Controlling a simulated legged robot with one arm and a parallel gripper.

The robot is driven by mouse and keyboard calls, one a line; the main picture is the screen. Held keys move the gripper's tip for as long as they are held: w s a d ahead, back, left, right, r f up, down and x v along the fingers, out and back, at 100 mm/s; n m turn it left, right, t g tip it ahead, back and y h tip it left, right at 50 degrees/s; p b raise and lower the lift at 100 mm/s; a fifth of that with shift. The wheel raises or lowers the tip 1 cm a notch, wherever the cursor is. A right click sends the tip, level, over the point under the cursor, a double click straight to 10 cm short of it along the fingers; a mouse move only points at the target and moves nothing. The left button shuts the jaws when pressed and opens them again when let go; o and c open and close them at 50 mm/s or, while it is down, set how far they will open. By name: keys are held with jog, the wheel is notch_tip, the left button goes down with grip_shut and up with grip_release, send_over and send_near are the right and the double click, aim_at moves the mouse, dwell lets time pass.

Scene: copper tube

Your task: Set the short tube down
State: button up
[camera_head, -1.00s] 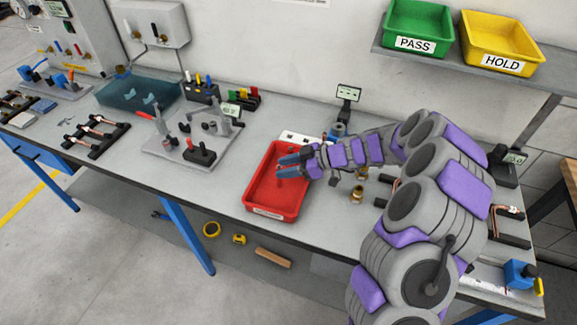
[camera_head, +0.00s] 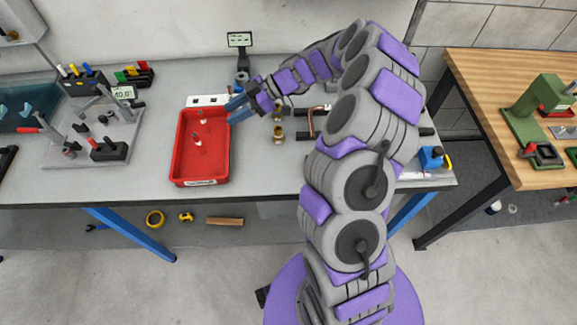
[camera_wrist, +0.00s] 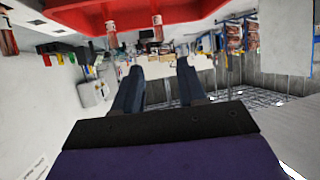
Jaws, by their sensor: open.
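My gripper (camera_head: 238,108) is open, at the right rim of the red tray (camera_head: 181,172) in the head view. In the wrist view, its two dark fingers (camera_wrist: 159,67) are apart with nothing between them. Two small upright pieces, reddish with pale parts, stand in the tray: one towards the back (camera_head: 201,117) and one near the middle (camera_head: 197,141). They look like short tubes, but I cannot tell which is the task's short tube. The wrist view is upside down and shows upright copper-coloured pieces (camera_wrist: 111,32) by the red tray (camera_wrist: 85,20).
Brass fittings (camera_head: 278,134) stand right of the tray. A rack with bent copper tubing (camera_head: 318,112) lies beyond them, partly behind my arm. A grey fixture plate (camera_head: 70,152) with clamps is at the left. A small display (camera_head: 239,40) stands behind. Bare bench (camera_head: 262,172) lies right of the tray.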

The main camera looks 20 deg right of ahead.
jog(key=s+a+r+m+g+h, duration=0.1)
jog(key=s+a+r+m+h, duration=0.15)
jog(key=s, duration=0.35)
jog(key=s+a+r+m+g+h, duration=0.1)
jog(key=s+a+r+g, duration=0.1)
jog(key=s+r, duration=0.35)
jog(key=s+a+r+m+g+h, duration=0.1)
jog(key=s+a+r+h, duration=0.1)
jog(key=s, duration=0.6)
jog(key=s+d+m+h, duration=0.3)
jog(key=s+d+m, duration=0.2)
jog(key=s, duration=0.5)
jog(key=s+d+f+m+h, duration=0.1)
jog(key=s+d+m+h, duration=0.3)
jog(key=s, duration=0.5)
jog(key=d+m, duration=0.2)
jog(key=m, duration=0.1)
jog(key=shift+s+d+f+t, duration=0.15)
jog(key=shift+s+f+t, duration=0.1)
jog(key=shift+s+t, duration=0.15)
